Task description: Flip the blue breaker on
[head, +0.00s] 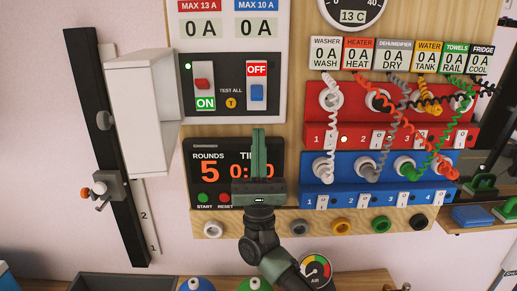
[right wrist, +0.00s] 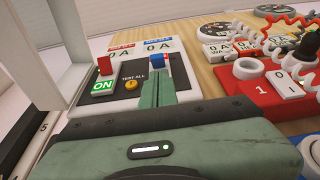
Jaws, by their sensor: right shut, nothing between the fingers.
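The blue breaker (head: 257,93) is on the black breaker panel, with its lever down and the red OFF label (head: 257,69) showing above it. It also shows in the right wrist view (right wrist: 157,61), just beyond the fingertips. The red breaker (head: 203,84) to its left has its lever up, with the green ON label (head: 205,103) below. My right gripper (head: 259,133) is shut and empty, its green fingers pointing up below the blue breaker. In the right wrist view the fingertips (right wrist: 158,80) appear close to the blue lever; I cannot tell whether they touch. My left gripper is not in view.
A yellow TEST ALL button (head: 231,103) sits between the breakers. The rounds timer (head: 209,170) is partly behind my right gripper. Red (head: 320,95) and blue (head: 312,166) socket strips with coiled cables are on the right. A white box (head: 143,110) protrudes on the left.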

